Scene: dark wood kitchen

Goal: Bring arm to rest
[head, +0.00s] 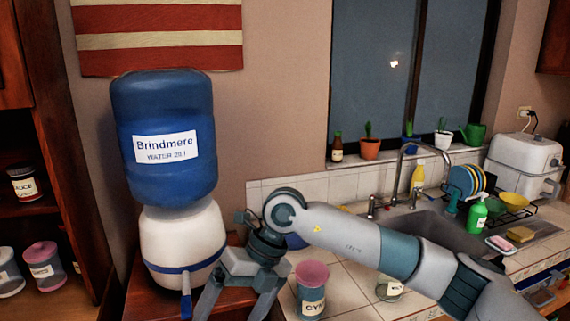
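My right arm (360,240) reaches in from the lower right across the counter. Its gripper (234,298) points down at the bottom of the view, just right of the white water dispenser (182,240). The two fingers are spread apart, and I see nothing held between them. The fingertips are at or near the bottom edge of the picture. My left gripper is not in view.
A blue water bottle (165,175) sits upside down on the dispenser. A pink-lidded jar (311,290) stands on the tiled counter close right of the gripper. A glass container (390,289) lies under the arm. The sink (440,228) is behind it.

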